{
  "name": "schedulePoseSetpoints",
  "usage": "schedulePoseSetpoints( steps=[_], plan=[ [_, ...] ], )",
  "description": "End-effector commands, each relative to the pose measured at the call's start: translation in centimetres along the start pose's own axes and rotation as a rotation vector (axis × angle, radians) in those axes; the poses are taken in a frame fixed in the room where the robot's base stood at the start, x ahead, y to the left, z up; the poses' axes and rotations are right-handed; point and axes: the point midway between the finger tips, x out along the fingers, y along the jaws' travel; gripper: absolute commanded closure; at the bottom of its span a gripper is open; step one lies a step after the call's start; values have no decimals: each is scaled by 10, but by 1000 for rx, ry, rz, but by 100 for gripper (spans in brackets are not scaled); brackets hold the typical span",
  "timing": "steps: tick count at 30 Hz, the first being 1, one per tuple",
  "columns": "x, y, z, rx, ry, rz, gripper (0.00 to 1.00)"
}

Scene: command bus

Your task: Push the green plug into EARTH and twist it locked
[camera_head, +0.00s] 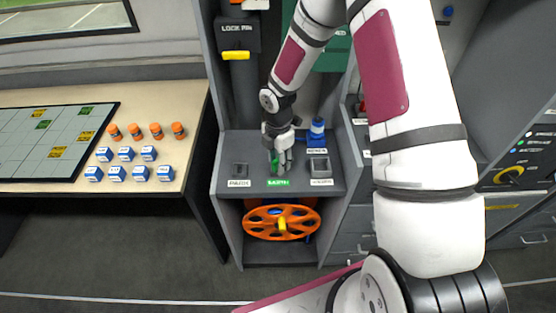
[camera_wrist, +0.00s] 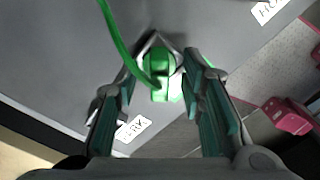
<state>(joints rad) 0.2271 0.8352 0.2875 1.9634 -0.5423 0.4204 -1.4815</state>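The green plug (camera_wrist: 160,78) is in the wrist view, between the far ends of my fingers, with a green cable (camera_wrist: 112,35) running to the upper left. My gripper (camera_head: 280,166) points down over the grey panel (camera_head: 235,185), just above the green EARTH label (camera_head: 278,183). The wrist view shows my gripper (camera_wrist: 163,75) with its fingers apart on both sides of the plug; narrow gaps seem to show beside it. In the head view a bit of the green plug (camera_head: 274,161) shows beside the fingers. The EARTH socket and the plug's seating are hidden.
A blue plug (camera_head: 317,130) stands behind right on the panel. Dark sockets stand left (camera_head: 239,171) and right (camera_head: 319,167) of EARTH. An orange reel (camera_head: 282,222) sits below. A yellow lever (camera_head: 236,55) is above left. The left table (camera_head: 190,110) holds orange and blue pieces.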

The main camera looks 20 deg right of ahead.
Motion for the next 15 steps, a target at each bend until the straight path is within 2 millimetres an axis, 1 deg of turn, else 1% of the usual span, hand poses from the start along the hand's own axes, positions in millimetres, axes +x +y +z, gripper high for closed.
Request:
schedulePoseSetpoints(
  steps=[4,7,11,15],
  plan=[
    [-5,1,0,0,-1,3,64],
    [-17,1,0,0,-1,4,64],
    [-42,2,1,2,-2,6,64],
    [-71,1,1,2,-3,5,64]
  ],
)
